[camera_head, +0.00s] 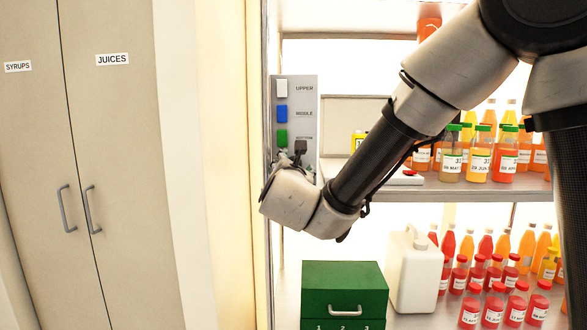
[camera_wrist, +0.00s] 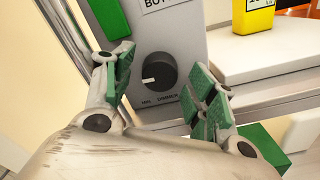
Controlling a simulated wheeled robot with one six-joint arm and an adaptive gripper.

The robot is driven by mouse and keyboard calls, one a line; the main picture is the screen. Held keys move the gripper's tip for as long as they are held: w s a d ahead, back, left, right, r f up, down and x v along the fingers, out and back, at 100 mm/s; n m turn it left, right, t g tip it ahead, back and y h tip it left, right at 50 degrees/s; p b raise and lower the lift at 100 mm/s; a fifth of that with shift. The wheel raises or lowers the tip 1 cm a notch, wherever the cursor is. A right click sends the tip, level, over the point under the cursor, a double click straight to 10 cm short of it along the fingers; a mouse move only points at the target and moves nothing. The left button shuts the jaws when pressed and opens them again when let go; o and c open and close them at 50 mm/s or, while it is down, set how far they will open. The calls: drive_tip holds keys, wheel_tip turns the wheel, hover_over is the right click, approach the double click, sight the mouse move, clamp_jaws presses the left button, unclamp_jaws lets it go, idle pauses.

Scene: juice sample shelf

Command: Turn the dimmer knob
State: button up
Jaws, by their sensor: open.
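The dimmer knob (camera_wrist: 158,73) is a round black dial with a white pointer mark, set on a grey control panel (camera_wrist: 185,30). Lettering below it reads MIN and, less clearly, DIMMER. My gripper (camera_wrist: 164,88) is open, with one green-padded finger left of the knob and the other right of it. Both fingers look apart from the knob. In the head view the panel (camera_head: 309,112) carries a white switch (camera_head: 282,88), a blue switch (camera_head: 282,112) and a green switch (camera_head: 282,137). There the knob is hidden behind my wrist and gripper.
Shelves with bottles (camera_head: 480,155) stand to the right. A green drawer box (camera_head: 345,280) and a white jug (camera_head: 415,270) sit below my arm. A yellow container (camera_wrist: 257,16) is right of the panel. A cabinet (camera_head: 110,150) fills the left.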

drive_tip(key=s, duration=1.2)
drive_tip(key=shift+a, duration=0.2)
drive_tip(key=shift+f, duration=0.15)
drive_tip(key=s+d+f+m+g+h, duration=0.2)
drive_tip(key=d+f+m+g, duration=0.25)
drive_tip(key=d, duration=0.35)
drive_tip(key=s+d+f+m+g+h, duration=0.25)
drive_tip(key=d+m+g, duration=0.2)
drive_tip(key=d, duration=0.45)
drive_tip(key=s+d+f+m+g+h, duration=0.1)
drive_tip(key=d+f+m+g, duration=0.35)
drive_tip(key=d, duration=0.35)
drive_tip(key=s+d+r+m+y, duration=0.2)
drive_tip(key=s+d+m+y, duration=0.4)
drive_tip(key=s+d+m, duration=0.6)
drive_tip(key=s+m, duration=0.1)
drive_tip(key=m, duration=0.2)
drive_tip(key=shift+d, duration=0.2)
